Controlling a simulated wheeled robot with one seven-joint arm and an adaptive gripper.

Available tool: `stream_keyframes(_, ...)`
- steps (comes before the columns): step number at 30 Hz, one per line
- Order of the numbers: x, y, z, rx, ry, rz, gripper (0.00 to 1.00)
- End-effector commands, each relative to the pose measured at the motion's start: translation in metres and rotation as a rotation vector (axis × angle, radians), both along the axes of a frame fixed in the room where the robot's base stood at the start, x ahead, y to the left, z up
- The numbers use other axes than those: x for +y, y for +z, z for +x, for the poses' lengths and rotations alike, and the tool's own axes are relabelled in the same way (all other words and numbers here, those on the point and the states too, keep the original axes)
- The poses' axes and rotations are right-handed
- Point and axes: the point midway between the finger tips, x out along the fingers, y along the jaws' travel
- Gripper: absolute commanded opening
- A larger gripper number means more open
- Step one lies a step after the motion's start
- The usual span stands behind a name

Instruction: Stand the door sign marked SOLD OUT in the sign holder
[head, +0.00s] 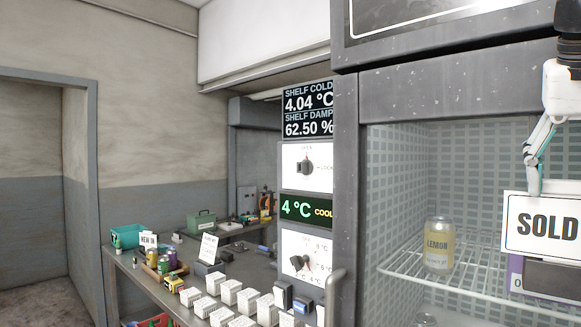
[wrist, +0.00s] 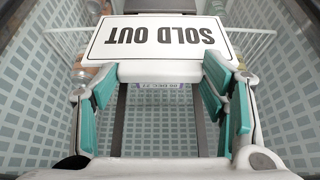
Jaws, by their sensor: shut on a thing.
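The white door sign (head: 545,232) has a black border and reads SOLD in the head view, where the picture's right edge cuts it off. The wrist view shows the whole wording SOLD OUT, upside down, on the sign (wrist: 160,40). My gripper (head: 535,188) is shut on the sign's top edge and holds it upright in the cooler opening. Its teal-padded fingers also show in the wrist view (wrist: 160,76). A dark box-like thing (head: 555,279) with a purple-edged label is below the sign; I cannot tell if it is the sign holder.
A lemon can (head: 438,245) stands on the wire shelf (head: 460,268), left of the sign. The cooler's frame (head: 347,190) and handle (head: 334,290) are further left. The counter (head: 140,275) holds white boxes (head: 228,292), small items and a card in a dark stand (head: 208,268).

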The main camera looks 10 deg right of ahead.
Motion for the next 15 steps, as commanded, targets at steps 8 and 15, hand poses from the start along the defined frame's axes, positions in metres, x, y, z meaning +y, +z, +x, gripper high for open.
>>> stream_keyframes(8,0.0003,-0.0013,-0.0003,0.001,0.0,0.001,0.9)
stream_keyframes(15,0.0004,-0.0007,-0.0003,0.001,0.0,0.001,0.9)
